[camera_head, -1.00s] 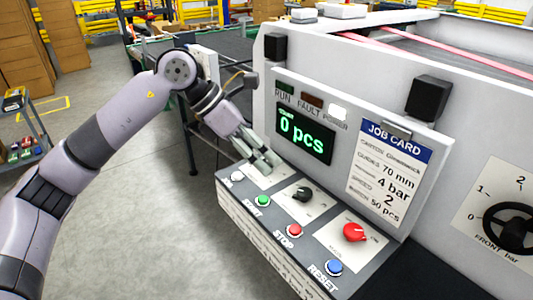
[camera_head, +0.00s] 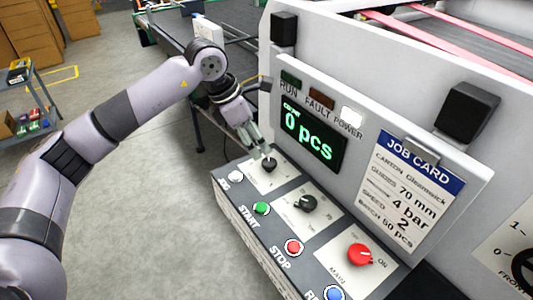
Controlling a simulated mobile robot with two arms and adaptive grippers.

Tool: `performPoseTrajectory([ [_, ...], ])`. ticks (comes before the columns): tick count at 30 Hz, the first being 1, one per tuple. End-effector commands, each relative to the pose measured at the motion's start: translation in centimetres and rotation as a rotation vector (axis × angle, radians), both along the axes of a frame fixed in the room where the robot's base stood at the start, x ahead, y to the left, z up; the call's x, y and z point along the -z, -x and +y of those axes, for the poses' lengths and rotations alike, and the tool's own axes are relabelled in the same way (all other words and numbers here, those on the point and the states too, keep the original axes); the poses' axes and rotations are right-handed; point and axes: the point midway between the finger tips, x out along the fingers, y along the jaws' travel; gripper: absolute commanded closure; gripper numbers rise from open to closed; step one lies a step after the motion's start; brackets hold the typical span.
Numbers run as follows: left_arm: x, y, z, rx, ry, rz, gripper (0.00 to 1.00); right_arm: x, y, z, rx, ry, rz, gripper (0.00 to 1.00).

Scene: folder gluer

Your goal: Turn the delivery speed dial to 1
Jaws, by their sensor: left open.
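My left gripper (camera_head: 262,151) is open and points down at the far-left black dial (camera_head: 269,166) on the sloping control panel. Its fingertips are at the top of this dial; I cannot tell whether they touch it. A second black dial (camera_head: 307,203) sits on the white plate to its right, clear of the gripper. The labels on both dial plates are too small to read, so I cannot tell from the print which is the delivery speed dial. My right gripper is out of view.
A red main switch (camera_head: 360,255) is further right. White (camera_head: 236,176), green (camera_head: 261,208), red (camera_head: 292,247) and blue (camera_head: 334,293) buttons line the panel's front edge. Behind stand the display (camera_head: 311,135), reading 0 pcs, and the job card (camera_head: 411,193).

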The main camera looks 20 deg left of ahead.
Motion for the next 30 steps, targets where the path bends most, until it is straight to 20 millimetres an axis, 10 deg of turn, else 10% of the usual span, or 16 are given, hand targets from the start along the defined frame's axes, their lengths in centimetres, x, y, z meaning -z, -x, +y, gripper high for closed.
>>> performPoseTrajectory([
  [9,5.5,-1.4,-1.9,-0.001,0.002,0.003,0.46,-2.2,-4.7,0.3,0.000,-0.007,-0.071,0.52],
  [30,7.5,-1.9,-2.5,-0.001,0.001,0.000,0.58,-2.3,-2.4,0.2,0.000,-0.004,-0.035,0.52],
])
